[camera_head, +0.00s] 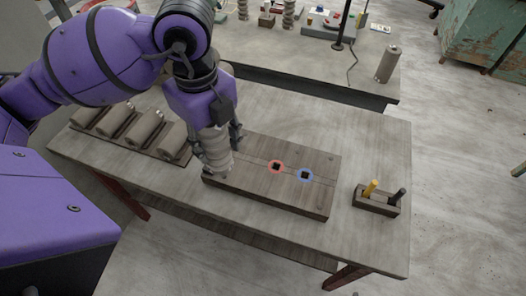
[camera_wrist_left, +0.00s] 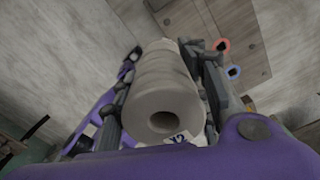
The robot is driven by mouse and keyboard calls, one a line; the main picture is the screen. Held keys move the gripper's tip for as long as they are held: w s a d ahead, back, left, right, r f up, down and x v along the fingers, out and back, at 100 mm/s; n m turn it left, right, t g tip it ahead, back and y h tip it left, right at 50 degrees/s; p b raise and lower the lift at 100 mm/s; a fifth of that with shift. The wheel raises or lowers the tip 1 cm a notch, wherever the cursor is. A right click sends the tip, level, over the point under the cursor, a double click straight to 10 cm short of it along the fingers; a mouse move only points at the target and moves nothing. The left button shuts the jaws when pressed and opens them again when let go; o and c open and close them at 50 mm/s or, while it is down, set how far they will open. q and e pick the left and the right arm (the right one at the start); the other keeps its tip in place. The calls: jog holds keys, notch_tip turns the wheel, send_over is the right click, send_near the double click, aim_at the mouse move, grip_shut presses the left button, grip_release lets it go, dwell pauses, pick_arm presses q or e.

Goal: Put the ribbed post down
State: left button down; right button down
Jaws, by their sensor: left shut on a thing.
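The ribbed post (camera_head: 216,150) is a pale grey clay cylinder with rings. My left gripper (camera_head: 222,144) is shut on it, and it is nearly upright at the left end of a wooden board (camera_head: 315,199). Its lower end is at the board's left part; I cannot tell whether it touches. In the left wrist view the post (camera_wrist_left: 162,95) shows its hollow end and a label, between the fingers of the left gripper (camera_wrist_left: 165,90). The board has a red-ringed square hole (camera_head: 276,166) and a blue-ringed one (camera_head: 304,175). My right gripper is not in view.
Several grey cylinders (camera_head: 142,128) lie in a rack left of the board. A small holder (camera_head: 378,202) with a yellow and a dark peg stands to the right. A back table (camera_head: 310,75) carries another cylinder (camera_head: 388,64) and tools. The table's front right is bare.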

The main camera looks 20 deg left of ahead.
pick_arm(q)
jog(key=shift+w+d+f+b, duration=0.1)
jog(key=shift+w+d+f, duration=1)
jog(key=shift+w+f, duration=0.9)
jog(key=shift+w+d+f+b, duration=0.15)
jog(key=shift+w+d+f, duration=0.9)
jog(key=shift+w+f, duration=0.85)
jog(key=shift+w+d+f+b, duration=0.1)
jog(key=shift+w+d+f, duration=1)
jog(key=shift+w+f, duration=0.9)
jog(key=shift+s+f, duration=0.25)
jog(key=shift+f, duration=0.15)
jog(key=c, duration=1)
grip_release()
